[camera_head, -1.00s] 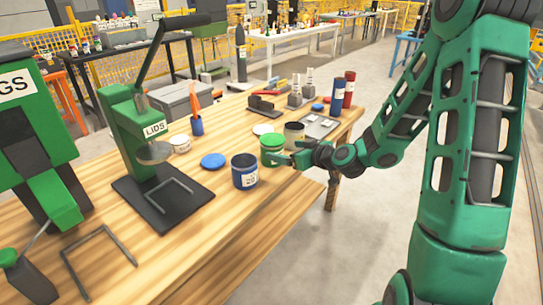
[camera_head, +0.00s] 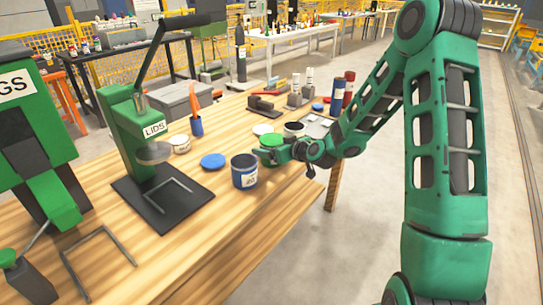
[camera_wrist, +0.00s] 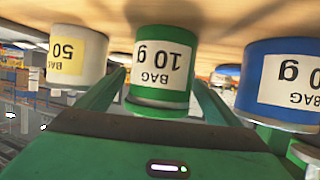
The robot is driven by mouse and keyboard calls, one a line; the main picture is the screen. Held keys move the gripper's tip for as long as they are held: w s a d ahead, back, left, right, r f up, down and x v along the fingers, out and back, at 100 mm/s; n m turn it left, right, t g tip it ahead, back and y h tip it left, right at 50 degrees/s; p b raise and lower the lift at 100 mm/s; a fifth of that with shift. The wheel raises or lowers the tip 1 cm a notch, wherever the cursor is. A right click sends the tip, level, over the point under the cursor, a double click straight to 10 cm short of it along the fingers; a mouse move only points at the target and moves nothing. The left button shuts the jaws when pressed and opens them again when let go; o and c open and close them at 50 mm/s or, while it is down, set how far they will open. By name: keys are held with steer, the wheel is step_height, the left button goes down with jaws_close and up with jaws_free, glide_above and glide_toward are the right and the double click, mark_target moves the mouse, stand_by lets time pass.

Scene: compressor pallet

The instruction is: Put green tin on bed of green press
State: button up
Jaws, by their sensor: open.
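The green tin (camera_head: 271,140) stands on the wooden bench, its lower part hidden behind my gripper (camera_head: 270,157) in the head view. In the wrist view, which is upside down, the green tin (camera_wrist: 160,65) has a label reading "BAG 10 g". My open gripper (camera_wrist: 158,88) has one finger on each side of it, with small gaps visible. The green press (camera_head: 137,120), marked "LIDS", stands left on the bench with its lever raised. Its dark bed (camera_head: 150,207) carries a thin U-shaped bracket (camera_head: 170,192) and no tin.
A blue tin (camera_head: 245,172) stands close left of the green tin, and a grey-white tin (camera_head: 293,130) close behind right. A blue lid (camera_head: 213,161) lies between blue tin and press. A larger green machine (camera_head: 35,140) stands far left.

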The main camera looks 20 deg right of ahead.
steer(key=c, duration=2.2)
steer(key=shift+o, duration=0.2)
